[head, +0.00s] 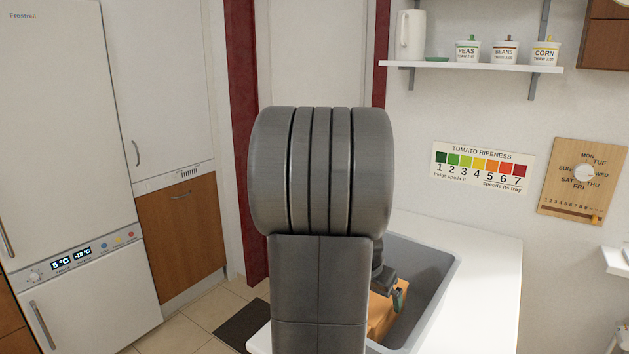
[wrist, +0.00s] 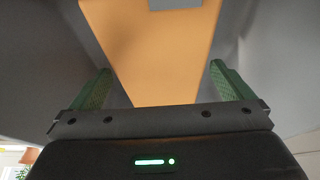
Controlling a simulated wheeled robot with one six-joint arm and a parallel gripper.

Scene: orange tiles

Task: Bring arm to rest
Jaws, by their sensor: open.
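My arm stands upright in the middle of the head view and hides much of what is behind it. My gripper (head: 397,298) shows only in part, low beside the arm, inside or just above a grey basin (head: 447,268). In the wrist view my gripper (wrist: 160,78) has its two green fingers wide apart. An orange-tan flat-faced thing (wrist: 150,45) lies beyond and between them, not clasped. It also shows in the basin in the head view (head: 379,318). I cannot tell whether a finger touches it.
The basin's walls stand close around the gripper. A white counter (head: 490,265) surrounds the basin. A shelf (head: 475,67) with a jug and pots hangs above. A fridge (head: 60,150) and a wooden cupboard (head: 180,235) stand left. A dark mat (head: 240,325) lies on the floor.

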